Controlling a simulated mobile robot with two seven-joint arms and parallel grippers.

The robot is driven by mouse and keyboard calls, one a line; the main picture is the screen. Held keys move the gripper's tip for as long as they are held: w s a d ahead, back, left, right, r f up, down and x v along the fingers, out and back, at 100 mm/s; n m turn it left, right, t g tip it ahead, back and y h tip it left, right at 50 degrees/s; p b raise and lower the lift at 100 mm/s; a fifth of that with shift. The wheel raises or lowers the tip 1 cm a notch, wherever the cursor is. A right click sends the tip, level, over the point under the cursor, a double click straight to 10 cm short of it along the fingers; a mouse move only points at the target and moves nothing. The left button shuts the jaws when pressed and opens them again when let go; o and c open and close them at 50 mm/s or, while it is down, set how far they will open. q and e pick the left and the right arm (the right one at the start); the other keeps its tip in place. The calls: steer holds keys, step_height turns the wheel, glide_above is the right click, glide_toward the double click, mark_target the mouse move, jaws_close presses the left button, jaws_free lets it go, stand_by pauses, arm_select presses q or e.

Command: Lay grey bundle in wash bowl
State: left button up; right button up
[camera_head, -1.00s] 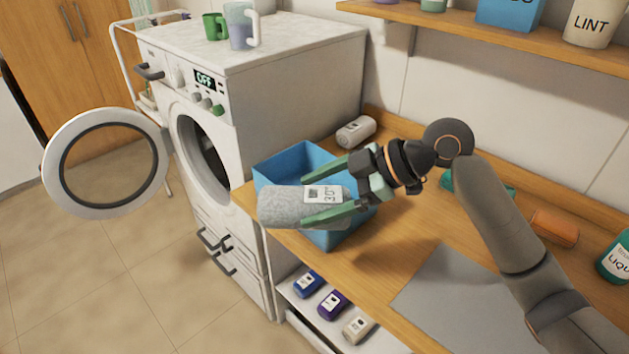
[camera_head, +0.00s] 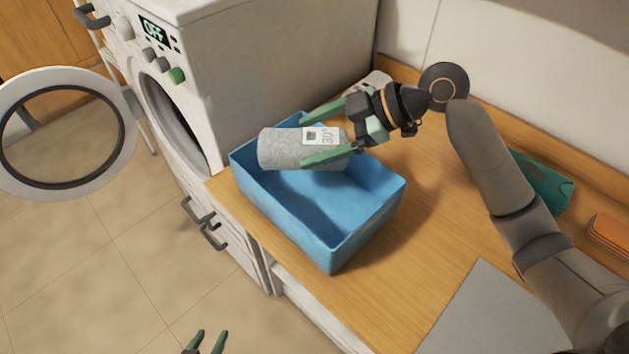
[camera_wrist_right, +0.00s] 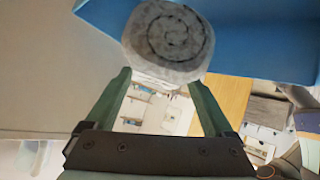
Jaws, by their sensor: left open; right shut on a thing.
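The grey bundle (camera_head: 280,148) is a rolled towel with a white 30° tag. My right gripper (camera_head: 312,141) is shut on it, with green fingers on either side. The bundle lies roughly level over the back left part of the blue wash bowl (camera_head: 365,222), whose front inside is empty. How far it is above the bowl floor is hard to tell. In the right wrist view the spiral end of the bundle (camera_wrist_right: 168,42) shows beside the blue bowl (camera_wrist_right: 265,40). My left gripper (camera_head: 207,342) is open and empty at the bottom edge, over the floor.
The washing machine (camera_head: 270,65) stands close to the bowl's left, its round door (camera_head: 125,130) open. A grey mat (camera_head: 490,315), a teal item (camera_head: 548,185) and an orange item (camera_head: 610,235) lie on the wooden counter (camera_head: 425,225). A pale roll (camera_head: 375,82) is partly hidden behind my right gripper.

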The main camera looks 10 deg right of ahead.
step_height(320, 180, down, 5)
steer(key=shift+s+r, duration=0.15)
steer(key=shift+r, duration=0.05)
steer(key=shift+f, duration=2.15)
steer(key=o, duration=1.3)
steer(key=shift+o, duration=0.2)
steer(key=shift+d, duration=0.1)
steer(key=v, duration=1.2)
steer(key=shift+b, duration=0.45)
